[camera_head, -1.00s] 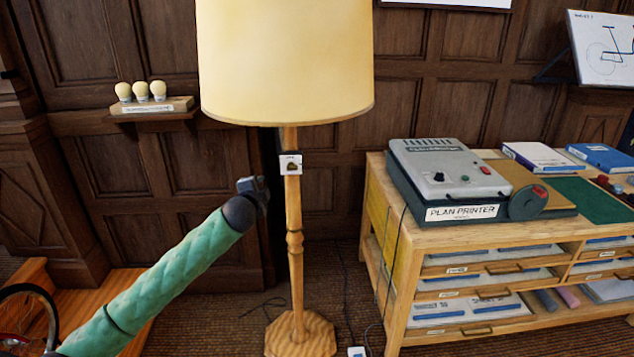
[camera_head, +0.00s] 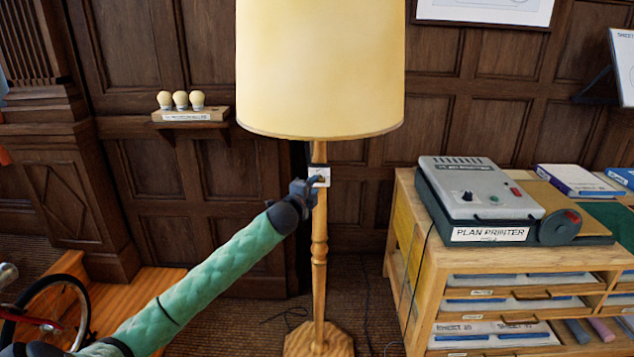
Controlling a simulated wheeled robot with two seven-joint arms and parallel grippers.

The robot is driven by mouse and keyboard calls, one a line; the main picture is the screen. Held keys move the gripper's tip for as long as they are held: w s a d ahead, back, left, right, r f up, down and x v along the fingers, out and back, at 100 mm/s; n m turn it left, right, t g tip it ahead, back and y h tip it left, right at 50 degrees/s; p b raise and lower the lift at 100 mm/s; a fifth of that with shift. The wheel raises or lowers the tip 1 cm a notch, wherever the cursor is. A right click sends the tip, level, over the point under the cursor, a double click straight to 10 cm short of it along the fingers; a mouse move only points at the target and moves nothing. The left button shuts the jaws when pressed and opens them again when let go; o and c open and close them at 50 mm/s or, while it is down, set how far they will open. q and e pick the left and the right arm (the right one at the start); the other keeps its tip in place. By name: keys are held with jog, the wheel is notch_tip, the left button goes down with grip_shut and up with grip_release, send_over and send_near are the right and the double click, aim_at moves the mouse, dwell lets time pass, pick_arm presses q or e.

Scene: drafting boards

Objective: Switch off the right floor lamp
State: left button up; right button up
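A floor lamp with a cream shade (camera_head: 320,70) and a turned wooden post (camera_head: 319,245) stands in the middle of the head view on a wooden base (camera_head: 318,342). A small white switch plate (camera_head: 317,177) sits on the post just below the shade. My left gripper (camera_head: 316,183) is at the plate, its dark fingers overlapping the plate's left part. I cannot tell whether the fingers touch the switch or how far apart they are. The switch itself is mostly hidden behind the gripper. My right gripper is not in view.
A wooden cabinet (camera_head: 447,268) with a grey plan printer (camera_head: 480,200) on it stands right of the lamp. A wall shelf with bulbs (camera_head: 190,114) is at the left. A bicycle wheel (camera_head: 55,310) shows at lower left. Cables lie on the floor.

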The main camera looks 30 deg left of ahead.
aim_at(318, 182)
pick_arm(q)
jog(key=shift+w+a+p, duration=0.2)
jog(key=shift+w+p, duration=0.1)
jog(key=shift+w, duration=1.25)
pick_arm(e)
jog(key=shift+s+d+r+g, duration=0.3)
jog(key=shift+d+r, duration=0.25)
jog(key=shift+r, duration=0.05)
pick_arm(q)
grip_shut()
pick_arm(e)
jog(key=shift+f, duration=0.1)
